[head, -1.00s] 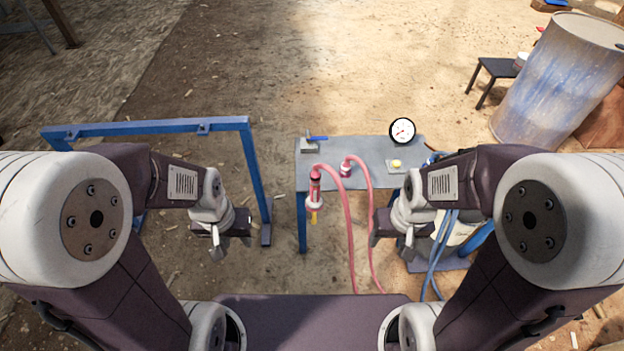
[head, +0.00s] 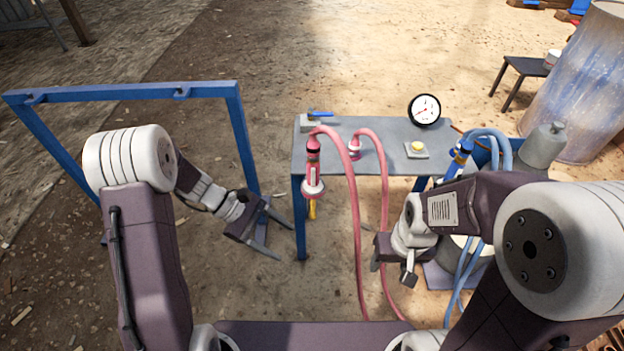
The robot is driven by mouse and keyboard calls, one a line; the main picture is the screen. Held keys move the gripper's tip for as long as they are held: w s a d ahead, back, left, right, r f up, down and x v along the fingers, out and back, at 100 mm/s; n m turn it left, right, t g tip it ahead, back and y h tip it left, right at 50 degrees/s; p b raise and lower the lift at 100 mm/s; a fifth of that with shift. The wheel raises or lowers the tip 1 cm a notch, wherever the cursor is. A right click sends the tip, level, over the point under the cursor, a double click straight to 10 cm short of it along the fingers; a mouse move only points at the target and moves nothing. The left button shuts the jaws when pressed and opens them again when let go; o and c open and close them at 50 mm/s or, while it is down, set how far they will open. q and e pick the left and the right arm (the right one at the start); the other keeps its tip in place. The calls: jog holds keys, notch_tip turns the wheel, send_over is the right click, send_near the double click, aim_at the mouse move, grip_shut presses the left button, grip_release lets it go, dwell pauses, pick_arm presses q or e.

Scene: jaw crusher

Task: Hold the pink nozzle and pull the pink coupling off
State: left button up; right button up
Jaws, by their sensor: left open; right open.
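A pink fitting with a white and pink collar (head: 313,187) hangs upright at the table's front left edge, with a yellow tip (head: 312,209) below it. A pink hose joins its dark top. A second pink hose ends in a small pink and white fitting (head: 354,150) on the table. I cannot tell for certain which parts are the nozzle and the coupling. My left gripper (head: 286,240) is open and empty, below and left of the hanging fitting, its fingers pointing right. My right gripper (head: 391,272) is open and empty, right of the pink hoses and in front of the table.
The grey table (head: 385,163) carries a pressure gauge (head: 425,110), a yellow button box (head: 416,150) and a blue-handled valve (head: 318,115). A blue frame (head: 130,93) stands left. Blue hoses (head: 492,134) and a grey bottle (head: 544,147) are at right.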

pick_arm(q)
jog(key=w+a+f+n+t+h+b, duration=0.2)
jog(key=w+f+n+t+h+b, duration=0.6)
jog(key=w+f+b, duration=0.5)
jog(key=w+d+g+y, duration=0.1)
jog(key=w+d, duration=0.3)
jog(key=d, duration=0.5)
jog(key=shift+d+f+n, duration=0.3)
jog(key=shift+d+f, duration=0.05)
jog(key=shift+f, duration=0.1)
pick_arm(e)
notch_tip(320, 180, down, 16)
pick_arm(q)
jog(key=shift+w, duration=0.1)
pick_arm(e)
jog(key=shift+f, duration=0.1)
pick_arm(q)
grip_shut()
jog(key=c, duration=0.6)
grip_release()
